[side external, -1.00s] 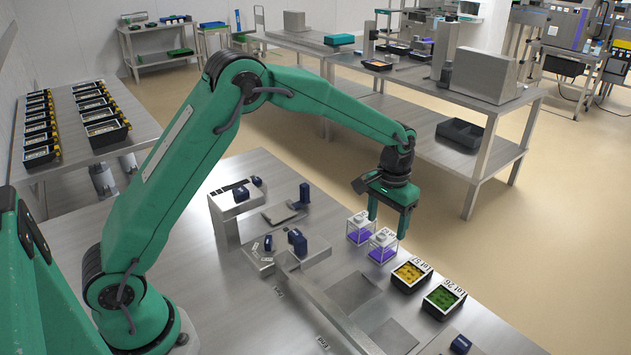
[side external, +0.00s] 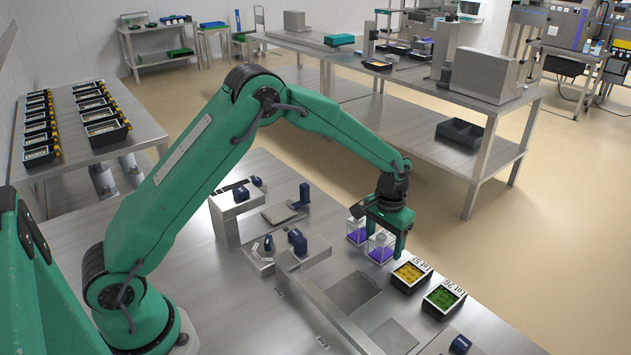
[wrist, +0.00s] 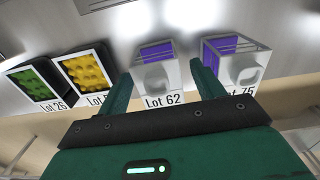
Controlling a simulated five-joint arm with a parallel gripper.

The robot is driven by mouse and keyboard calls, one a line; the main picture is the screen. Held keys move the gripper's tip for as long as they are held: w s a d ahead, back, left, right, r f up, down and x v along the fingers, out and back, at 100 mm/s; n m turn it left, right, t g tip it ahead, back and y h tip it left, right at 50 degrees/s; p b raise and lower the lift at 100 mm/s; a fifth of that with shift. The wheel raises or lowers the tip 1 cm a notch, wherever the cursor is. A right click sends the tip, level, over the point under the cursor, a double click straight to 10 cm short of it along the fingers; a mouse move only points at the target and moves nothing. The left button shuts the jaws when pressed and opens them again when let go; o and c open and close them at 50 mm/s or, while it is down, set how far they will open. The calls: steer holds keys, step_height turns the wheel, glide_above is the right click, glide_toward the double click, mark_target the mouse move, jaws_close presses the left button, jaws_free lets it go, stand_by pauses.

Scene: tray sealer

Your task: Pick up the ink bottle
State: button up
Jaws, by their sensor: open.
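Two clear square bottles with pale round caps and purple contents stand side by side on the bench. The Lot 62 bottle (side external: 381,250) is nearer the yellow tray; in the wrist view it (wrist: 156,70) lies ahead between my fingers. The Lot 75 bottle (side external: 355,237) stands on its far side; in the wrist view it (wrist: 238,62) is right of my right finger. My gripper (side external: 385,240) is open and points down over the Lot 62 bottle, partly hiding both bottles. It also shows in the wrist view (wrist: 162,88). Finger contact cannot be told.
A yellow-filled tray (side external: 393,278) and a green-filled tray (side external: 428,304) sit right of the bottles. A metal rail (side external: 335,312) and steel blocks with dark blue parts (side external: 297,241) stand to the left.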

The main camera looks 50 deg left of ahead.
mark_target(386, 236)
steer(key=shift+f, duration=0.8)
steer(key=c, duration=1.1)
steer(key=shift+r, duration=0.2)
steer(key=shift+r, duration=0.6)
steer(key=r, duration=0.3)
steer(key=shift+s+d+r, duration=0.1)
steer(key=shift+s+d, duration=0.2)
steer(key=shift+d, duration=0.1)
steer(key=s+d+r, duration=0.6)
steer(key=d, duration=0.2)
steer(key=shift+s+d+r, duration=0.15)
steer(key=shift+s, duration=0.2)
